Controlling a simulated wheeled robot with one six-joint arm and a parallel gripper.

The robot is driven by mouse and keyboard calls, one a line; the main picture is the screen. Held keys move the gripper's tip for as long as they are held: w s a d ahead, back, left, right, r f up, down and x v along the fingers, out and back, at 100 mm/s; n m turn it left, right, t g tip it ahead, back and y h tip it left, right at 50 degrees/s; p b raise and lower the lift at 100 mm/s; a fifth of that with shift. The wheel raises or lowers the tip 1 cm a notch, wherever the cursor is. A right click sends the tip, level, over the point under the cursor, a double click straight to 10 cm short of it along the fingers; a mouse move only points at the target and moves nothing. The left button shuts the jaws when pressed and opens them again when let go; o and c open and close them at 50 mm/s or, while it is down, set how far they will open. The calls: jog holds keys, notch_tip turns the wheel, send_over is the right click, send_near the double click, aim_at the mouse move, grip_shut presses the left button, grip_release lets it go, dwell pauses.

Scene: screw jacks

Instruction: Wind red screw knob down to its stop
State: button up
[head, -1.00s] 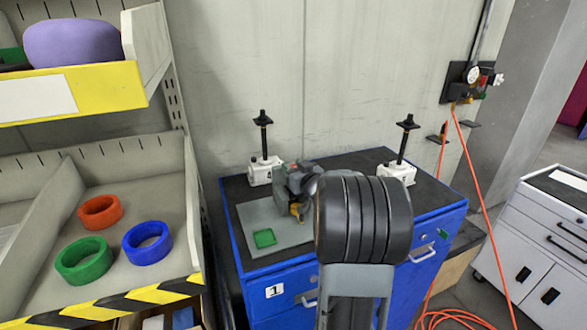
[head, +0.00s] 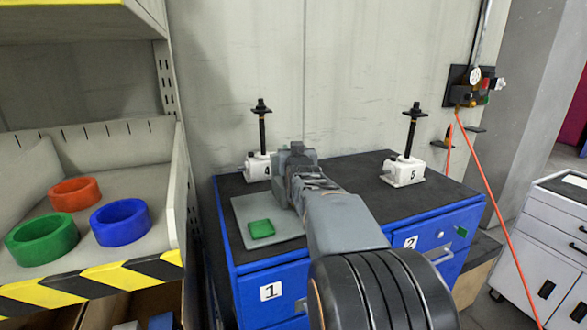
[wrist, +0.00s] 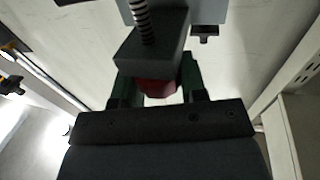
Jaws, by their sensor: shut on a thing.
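In the wrist view, the red knob (wrist: 158,88) shows in part between the two dark green fingers of my gripper (wrist: 157,80). The fingers are shut on it from both sides. A dark grey block (wrist: 155,50) with a threaded screw (wrist: 142,22) shows just above the knob in the picture and hides part of it. In the head view, my gripper (head: 293,160) is over the back middle of the bench top, and the red knob is hidden there by my own arm.
White screw jack 4 (head: 257,166) stands just behind and left of my gripper; white jack 5 (head: 404,171) stands at the right. A grey plate (head: 242,210) with a green square (head: 261,229) lies on the blue bench. Shelves with coloured rings (head: 120,222) are at the left.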

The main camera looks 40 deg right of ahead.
jog(key=shift+r, duration=0.1)
dwell(0.3)
jog(key=o, duration=0.6)
jog(key=shift+a, duration=0.15)
jog(key=shift+c, duration=0.2)
jog(key=shift+o, duration=0.7)
jog(key=shift+s+a, duration=0.1)
jog(key=shift+a, duration=0.05)
jog(key=shift+o, duration=1.1)
jog(key=b+v, duration=0.1)
jog(key=v, duration=1.2)
jog(key=shift+s, duration=0.3)
jog(key=shift+a, duration=0.15)
